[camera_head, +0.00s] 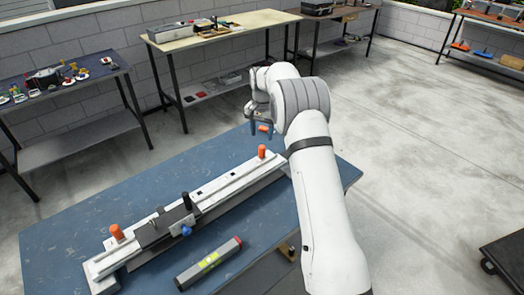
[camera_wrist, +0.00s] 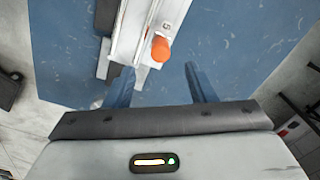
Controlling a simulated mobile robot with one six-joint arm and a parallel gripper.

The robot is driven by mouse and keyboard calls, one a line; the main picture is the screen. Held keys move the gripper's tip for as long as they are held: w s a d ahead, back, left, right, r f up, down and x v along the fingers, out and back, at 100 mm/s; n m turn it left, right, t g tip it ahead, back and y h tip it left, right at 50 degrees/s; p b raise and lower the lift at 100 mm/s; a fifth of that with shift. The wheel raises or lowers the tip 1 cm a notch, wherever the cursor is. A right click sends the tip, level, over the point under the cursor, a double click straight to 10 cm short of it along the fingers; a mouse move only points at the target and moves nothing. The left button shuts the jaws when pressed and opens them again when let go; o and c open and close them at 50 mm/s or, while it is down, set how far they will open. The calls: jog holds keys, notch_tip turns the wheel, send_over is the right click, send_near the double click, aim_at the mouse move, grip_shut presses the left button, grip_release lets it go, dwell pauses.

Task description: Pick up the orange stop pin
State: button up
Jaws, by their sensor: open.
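An orange stop pin (camera_head: 262,151) stands at the right end of a long pale rail (camera_head: 225,182) on the blue table. It also shows in the wrist view (camera_wrist: 160,48), on the rail end ahead of the fingers. A second orange pin (camera_head: 115,231) stands at the rail's left end. A small orange piece (camera_head: 264,129) shows between my fingers in the head view; I cannot tell whether it is beyond them. My gripper (camera_head: 262,133) is open, just past the rail's right end. In the wrist view its blue fingers (camera_wrist: 158,74) are apart, with nothing held between them.
A dark carriage with a blue knob (camera_head: 186,230) sits on the rail. A grey bar with a red end (camera_head: 208,263) lies in front of it. The blue table (camera_head: 65,235) has clear surface behind the rail. Other workbenches (camera_head: 230,25) stand along the wall.

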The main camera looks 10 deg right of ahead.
aim_at(262, 146)
notch_tip(262, 146, down, 8)
jog(key=shift+w+d+f+p, duration=0.1)
jog(key=shift+w+p, duration=0.05)
jog(key=shift+p, duration=1.05)
grip_shut()
